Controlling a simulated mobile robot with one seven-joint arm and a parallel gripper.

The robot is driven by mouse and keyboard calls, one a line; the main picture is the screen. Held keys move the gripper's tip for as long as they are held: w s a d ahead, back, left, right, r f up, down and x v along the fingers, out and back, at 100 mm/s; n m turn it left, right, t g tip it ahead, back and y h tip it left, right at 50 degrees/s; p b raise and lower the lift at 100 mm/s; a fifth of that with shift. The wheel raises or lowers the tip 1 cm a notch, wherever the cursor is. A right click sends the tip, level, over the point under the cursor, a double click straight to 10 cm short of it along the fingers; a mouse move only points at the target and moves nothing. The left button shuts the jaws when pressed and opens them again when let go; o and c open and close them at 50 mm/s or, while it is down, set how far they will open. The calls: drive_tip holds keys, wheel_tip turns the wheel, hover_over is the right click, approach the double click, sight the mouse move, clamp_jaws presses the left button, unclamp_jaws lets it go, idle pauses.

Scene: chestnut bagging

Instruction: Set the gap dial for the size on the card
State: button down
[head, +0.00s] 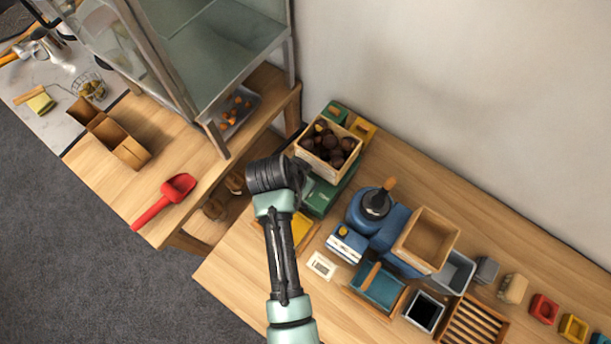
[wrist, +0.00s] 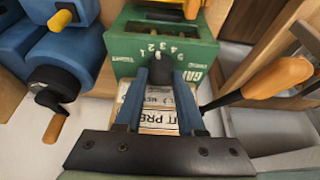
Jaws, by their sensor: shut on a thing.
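The green machine (head: 322,197) stands at the left part of the table against the wall. In the wrist view its green front (wrist: 125,55) carries white dial numbers, reading 5 4 3 2 in an arc. A black dial knob (wrist: 160,68) sits below the numbers, between my fingertips. My gripper (wrist: 162,78) is shut on this knob. Its pointer direction cannot be made out. In the head view my wrist (head: 275,175) reaches to the machine's near left side and hides the dial. A small white card (head: 321,265) lies on the table; its print is too small to read.
A wooden crate of chestnuts (head: 300,160) sits on the green machine. An orange-handled lever (wrist: 275,78) is close right of my gripper. A blue machine (head: 395,225) with a crank (wrist: 55,125) is close on the other side. Printed paper (wrist: 160,122) lies below my fingers.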

drive_tip(key=m, duration=0.2)
drive_tip(key=m+g+h+b, duration=0.1)
drive_tip(key=m, duration=0.1)
drive_tip(key=shift+w+a+m, duration=0.15)
drive_tip(key=shift+w+m, duration=0.05)
drive_tip(key=shift+m, duration=0.1)
drive_tip(key=m+g+b, duration=0.1)
drive_tip(key=m+g, duration=0.1)
drive_tip(key=m, duration=0.2)
drive_tip(key=shift+h+b, duration=0.3)
drive_tip(key=c, duration=0.8)
unclamp_jaws()
drive_tip(key=w+p+v, duration=0.1)
drive_tip(key=p+v, duration=0.2)
drive_tip(key=v, duration=1)
drive_tip(key=shift+s, duration=0.4)
